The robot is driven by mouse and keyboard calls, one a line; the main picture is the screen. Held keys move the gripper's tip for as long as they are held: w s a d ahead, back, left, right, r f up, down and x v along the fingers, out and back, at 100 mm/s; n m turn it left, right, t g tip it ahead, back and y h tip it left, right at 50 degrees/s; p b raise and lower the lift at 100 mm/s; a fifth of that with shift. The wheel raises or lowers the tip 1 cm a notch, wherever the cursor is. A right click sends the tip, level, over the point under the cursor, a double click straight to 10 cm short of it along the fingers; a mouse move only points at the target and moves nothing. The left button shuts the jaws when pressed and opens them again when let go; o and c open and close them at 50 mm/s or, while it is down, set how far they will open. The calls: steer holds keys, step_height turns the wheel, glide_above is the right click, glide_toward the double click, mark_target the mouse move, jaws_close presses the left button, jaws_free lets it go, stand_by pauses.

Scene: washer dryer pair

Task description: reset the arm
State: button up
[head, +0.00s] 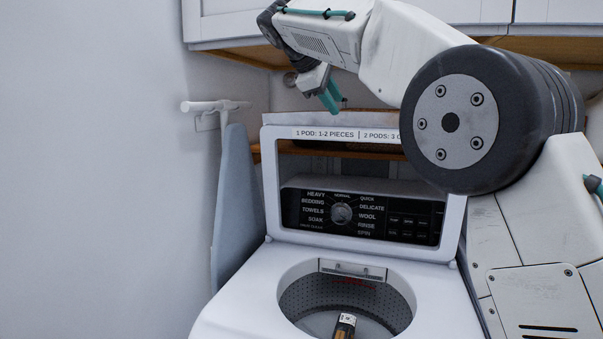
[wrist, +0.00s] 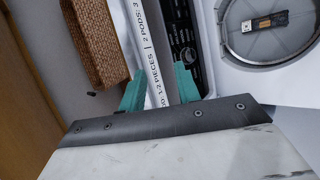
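My arm reaches up and across the head view, bent above the washer. My gripper (head: 331,97) hangs just above the top edge of the raised washer lid (head: 454,225). In the wrist view, the two teal fingers of the gripper (wrist: 160,88) stand apart with a gap between them. The labelled lid edge (wrist: 150,55) shows in line with that gap. I cannot tell how far the lid is from the fingertips. Nothing is held between the fingers.
The washer's drum (head: 300,292) is open, with a small black and tan object (head: 344,325) inside. An ironing board (head: 236,200) hangs at the left wall. Cabinets (head: 230,22) are close above the arm. A woven basket (wrist: 95,40) sits behind the lid.

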steer(key=s+f+m+g+y, duration=0.2)
steer(key=s+f, duration=0.2)
steer(key=f, duration=0.7)
steer(key=s+d+f+m+y, duration=0.1)
steer(key=s+d+f+m, duration=0.2)
steer(key=s, duration=1.1)
steer(key=s+d+f+m+g+y, duration=0.1)
steer(key=s+d+f+m+y, duration=0.1)
steer(key=s+d+f, duration=0.5)
steer(key=s+d+f+m+g+y, duration=0.1)
steer(key=s+d+f+m, duration=0.3)
steer(key=s+f, duration=0.6)
steer(key=s+d+y, duration=0.1)
steer(key=s, duration=1)
steer(key=shift+s+d+f+m, duration=0.2)
steer(key=shift+s+d+m, duration=0.1)
steer(key=shift+s+m, duration=0.1)
